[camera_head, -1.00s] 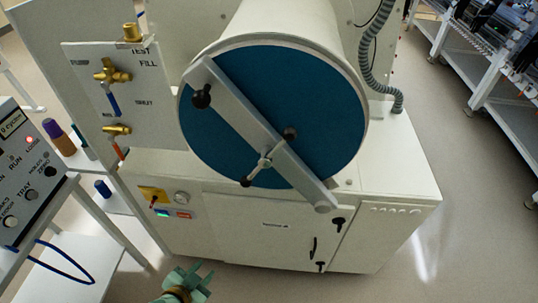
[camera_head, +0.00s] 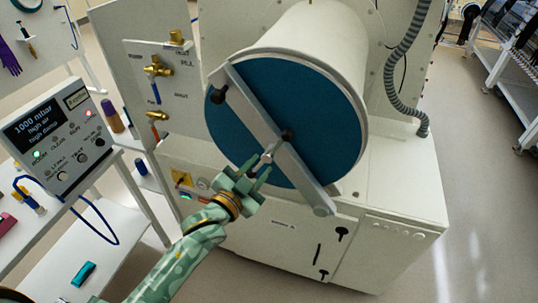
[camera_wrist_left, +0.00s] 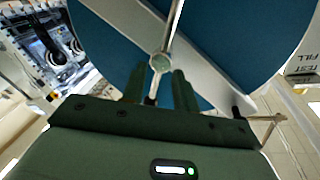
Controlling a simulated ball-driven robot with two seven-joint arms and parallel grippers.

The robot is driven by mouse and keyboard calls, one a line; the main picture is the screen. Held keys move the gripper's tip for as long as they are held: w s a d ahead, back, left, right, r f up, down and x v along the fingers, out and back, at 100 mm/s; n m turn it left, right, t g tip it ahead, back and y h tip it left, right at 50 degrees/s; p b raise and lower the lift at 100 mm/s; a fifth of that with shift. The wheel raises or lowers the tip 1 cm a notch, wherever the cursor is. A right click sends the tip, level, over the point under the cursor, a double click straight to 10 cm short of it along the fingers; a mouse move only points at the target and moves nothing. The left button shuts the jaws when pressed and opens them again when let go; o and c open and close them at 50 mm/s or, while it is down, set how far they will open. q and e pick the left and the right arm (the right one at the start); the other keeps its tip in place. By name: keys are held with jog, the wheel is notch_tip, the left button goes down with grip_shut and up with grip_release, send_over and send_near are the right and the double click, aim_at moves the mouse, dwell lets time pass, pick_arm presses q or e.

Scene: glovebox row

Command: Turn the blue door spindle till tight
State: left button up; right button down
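The round blue door (camera_head: 312,110) closes the end of a white cylinder. The spindle handle has black-knobbed ends; one black knob (camera_head: 288,136) shows up and right of the hub. My left gripper (camera_head: 258,169) is just below the hub, fingers pointing at it. In the left wrist view, the fingers are apart, the hub (camera_wrist_left: 160,64) shows between and beyond their tips, and a handle arm lies between them. Contact cannot be told. My right gripper is out of view.
A panel with brass valves (camera_head: 157,68) stands left of the door. A control box (camera_head: 62,138) on a white table is further left. A grey hose (camera_head: 402,75) runs at the right. Floor (camera_head: 475,200) at the right is clear.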

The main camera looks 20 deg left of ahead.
aim_at(267, 157)
pick_arm(q)
jog(key=x, duration=0.4)
jog(key=shift+w, duration=0.25)
jog(key=shift+w+d, duration=0.15)
jog(key=shift+w, duration=0.25)
jog(key=shift+c, duration=0.3)
grip_shut()
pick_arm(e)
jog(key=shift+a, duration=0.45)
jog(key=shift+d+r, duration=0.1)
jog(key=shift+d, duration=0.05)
